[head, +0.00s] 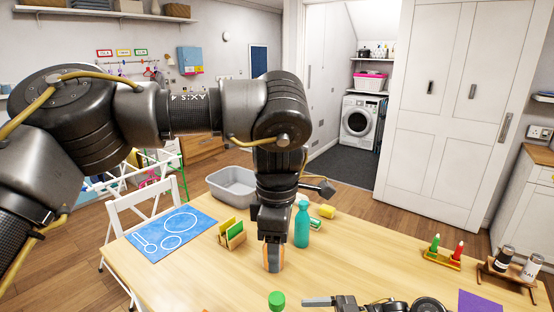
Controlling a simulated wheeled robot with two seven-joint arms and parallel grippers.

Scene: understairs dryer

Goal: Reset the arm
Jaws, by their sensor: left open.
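My left arm reaches in from the left, bends at a joint high in the middle and hangs down over the wooden table (180,270). My left gripper (274,262) points down just above or at the tabletop, with orange pads on its fingers. It is open and I see nothing between the fingers. Part of my right arm shows at the bottom edge, with what looks like its gripper (318,301) low over the table. Its fingers are too cut off to tell whether they are open.
A teal bottle (302,225) stands close right of my left gripper. A wooden holder with cards (232,234) is to its left, and a green-capped item (277,300) is in front. A grey basin (232,185) is behind. A red-and-green bottle rack (443,254) stands right.

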